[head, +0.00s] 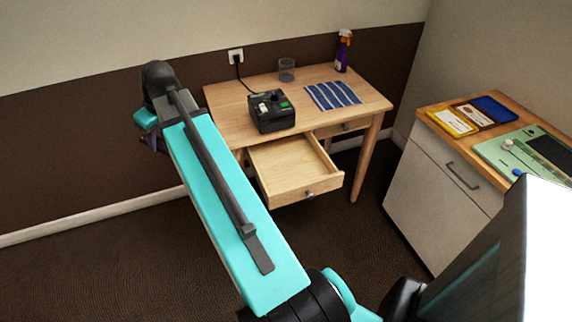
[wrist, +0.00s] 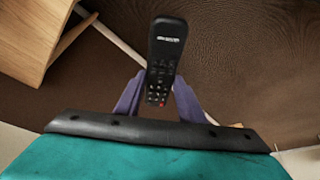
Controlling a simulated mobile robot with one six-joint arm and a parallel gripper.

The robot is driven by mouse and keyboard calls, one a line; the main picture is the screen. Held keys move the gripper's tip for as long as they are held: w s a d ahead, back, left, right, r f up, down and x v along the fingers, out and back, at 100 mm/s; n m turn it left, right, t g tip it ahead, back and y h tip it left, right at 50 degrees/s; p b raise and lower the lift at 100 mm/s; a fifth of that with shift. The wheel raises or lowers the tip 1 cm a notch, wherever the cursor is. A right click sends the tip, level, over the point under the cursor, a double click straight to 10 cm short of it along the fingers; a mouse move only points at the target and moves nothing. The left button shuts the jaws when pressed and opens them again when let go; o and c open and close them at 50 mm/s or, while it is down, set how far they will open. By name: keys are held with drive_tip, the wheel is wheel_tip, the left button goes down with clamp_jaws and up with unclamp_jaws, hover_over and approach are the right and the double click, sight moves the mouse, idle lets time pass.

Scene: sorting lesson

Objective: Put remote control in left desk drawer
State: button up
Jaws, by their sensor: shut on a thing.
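The black remote control (wrist: 165,60) is in my gripper (wrist: 158,97) in the wrist view. The two purple fingers are shut on its lower end, and the carpet shows behind it. In the head view my gripper (head: 150,138) is left of the desk, mostly hidden behind my arm, and the remote cannot be made out there. The left desk drawer (head: 322,188) is pulled out and looks empty, with a round knob on its front. Its left part is close to my arm in the picture. The wooden desk (head: 222,101) stands against the brown wall.
A black device with a green button (head: 271,112), a blue striped mat (head: 333,95), a clear glass (head: 286,70) and a purple spray bottle (head: 343,52) stand on the desk. The right drawer (head: 345,127) is shut. A white cabinet (head: 440,185) stands at right.

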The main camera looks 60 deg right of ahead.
drive_tip(key=s+d+f, duration=0.1)
drive_tip(key=s+d, duration=0.1)
drive_tip(key=d, duration=0.4)
drive_tip(key=s+d+f, duration=0.2)
drive_tip(key=d, duration=0.3)
drive_tip(key=n+b, duration=0.1)
drive_tip(key=b, duration=0.1)
hover_over(293, 164)
drive_tip(key=s, duration=0.2)
wheel_tip(293, 164, down, 8)
drive_tip(key=shift+s+d+r, duration=0.1)
drive_tip(key=shift+r, duration=0.05)
wheel_tip(293, 164, down, 14)
drive_tip(key=shift+r+p, duration=0.1)
drive_tip(key=shift+p, duration=0.8)
